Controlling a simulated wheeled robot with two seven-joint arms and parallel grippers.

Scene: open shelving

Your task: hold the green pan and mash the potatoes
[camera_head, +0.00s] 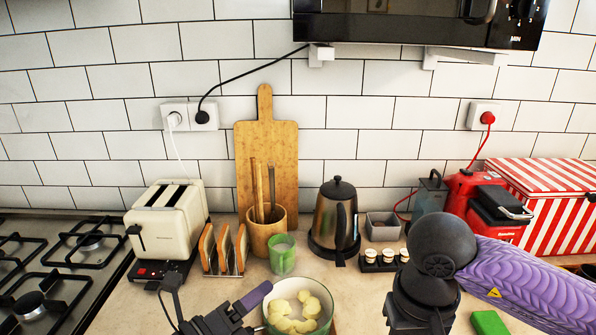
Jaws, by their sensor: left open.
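The pan (283,287) stands on the counter at the bottom middle, with a pale inside and a green rim, partly cut off by the frame's lower edge. Several pale yellow potato pieces (294,313) lie in it. I see no masher.
A green glass (282,254) stands behind the pan. A toast rack (223,250), toaster (166,222), wooden utensil pot (266,232), kettle (337,215) and small jar tray (381,260) line the back. A green sponge (489,322) lies at right. The stove (60,262) is at left.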

